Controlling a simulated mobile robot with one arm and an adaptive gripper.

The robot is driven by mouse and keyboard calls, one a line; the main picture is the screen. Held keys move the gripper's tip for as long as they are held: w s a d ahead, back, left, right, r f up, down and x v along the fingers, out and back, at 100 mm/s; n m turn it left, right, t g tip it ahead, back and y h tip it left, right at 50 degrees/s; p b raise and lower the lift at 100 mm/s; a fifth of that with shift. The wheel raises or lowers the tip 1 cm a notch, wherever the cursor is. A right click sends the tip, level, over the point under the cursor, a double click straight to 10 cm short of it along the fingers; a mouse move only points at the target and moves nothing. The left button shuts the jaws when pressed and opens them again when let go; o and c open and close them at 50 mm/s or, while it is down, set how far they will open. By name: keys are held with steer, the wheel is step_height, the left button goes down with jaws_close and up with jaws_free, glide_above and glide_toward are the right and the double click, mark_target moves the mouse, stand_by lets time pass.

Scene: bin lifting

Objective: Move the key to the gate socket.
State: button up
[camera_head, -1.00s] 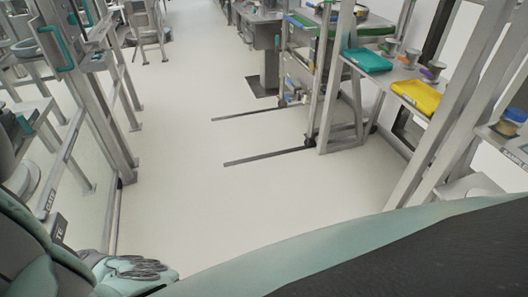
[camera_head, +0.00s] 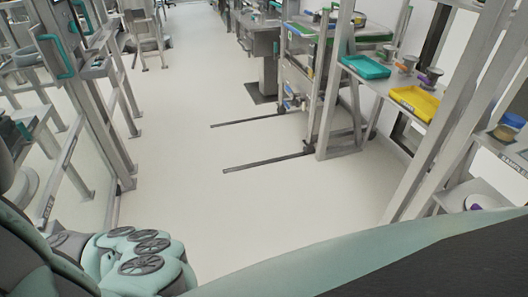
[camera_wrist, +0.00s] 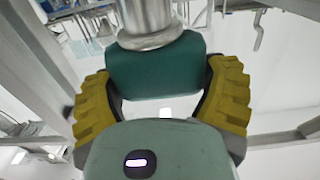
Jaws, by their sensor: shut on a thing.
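In the wrist view, my gripper (camera_wrist: 163,95) has its two ribbed yellow fingers on either side of a teal block with a thick metal cylinder on it, which I take to be the key (camera_wrist: 153,68). The gripper is shut on it. The key's far end runs out of the top of the picture. A small grey box (camera_head: 96,68) sits on the gate frame at the upper left, beside a teal handle (camera_head: 54,55). I cannot tell whether it is the gate socket.
A metal rack at the right holds a teal tray (camera_head: 366,67), a yellow tray (camera_head: 415,102) and several small pots. A wheeled cart (camera_head: 300,75) stands at the back. The middle floor (camera_head: 190,200) is clear.

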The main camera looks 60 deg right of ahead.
steer(key=shift+r, duration=0.1)
steer(key=shift+r+p, duration=3)
steer(key=shift+p, duration=0.1)
steer(key=shift+a+f, duration=0.1)
steer(key=shift+a, duration=0.05)
